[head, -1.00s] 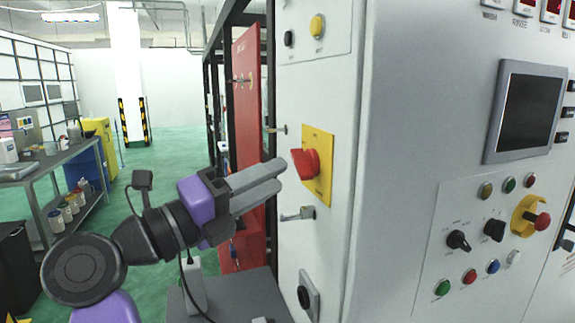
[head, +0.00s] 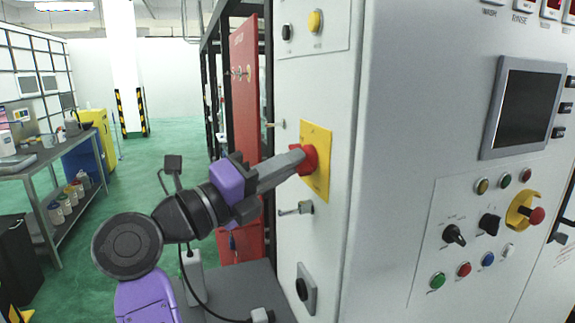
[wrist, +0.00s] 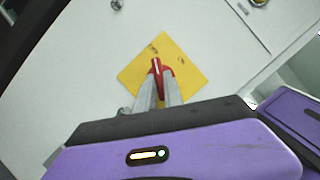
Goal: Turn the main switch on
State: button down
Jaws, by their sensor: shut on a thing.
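The main switch is a red rotary handle (head: 309,159) on a yellow plate (head: 318,178), on the narrow left side of the grey cabinet. In the wrist view the red handle (wrist: 157,68) stands in the middle of the yellow plate (wrist: 185,66), which looks turned like a diamond. My gripper (head: 298,160) is at the handle, its grey fingers reaching it from the left. In the wrist view my gripper (wrist: 158,88) has one finger on each side of the handle and is shut on it. The fingertips hide part of the handle.
A lever latch (head: 295,209) sticks out just below the plate, and a small latch (head: 275,124) sits above left.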

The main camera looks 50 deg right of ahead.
jog(key=shift+f+b, duration=0.2)
jog(key=shift+b, duration=0.3)
jog(key=m+g+b, duration=0.1)
jog(key=m+b, duration=0.2)
jog(key=b, duration=0.2)
jog(key=m+g+b, duration=0.2)
jog(key=m+b, duration=0.2)
jog(key=b, duration=0.1)
jog(key=m+g+b, duration=0.2)
jog(key=m+b, duration=0.1)
jog(key=b, duration=0.2)
jog(key=shift+w+d+f+m, duration=0.2)
jog(key=shift+f+m, duration=0.2)
jog(key=m+g+b, duration=0.2)
jog(key=m, duration=0.1)
jog(key=m+y+b, duration=0.1)
jog(key=m, duration=0.1)
jog(key=shift+w+r+g+b, duration=0.1)
jog(key=shift+r+g+b, duration=0.2)
jog(key=shift+g+b, duration=0.1)
jog(key=shift+m, duration=0.5)
jog(key=c, duration=1.5)
grip_release()
jog(key=shift+o, duration=0.2)
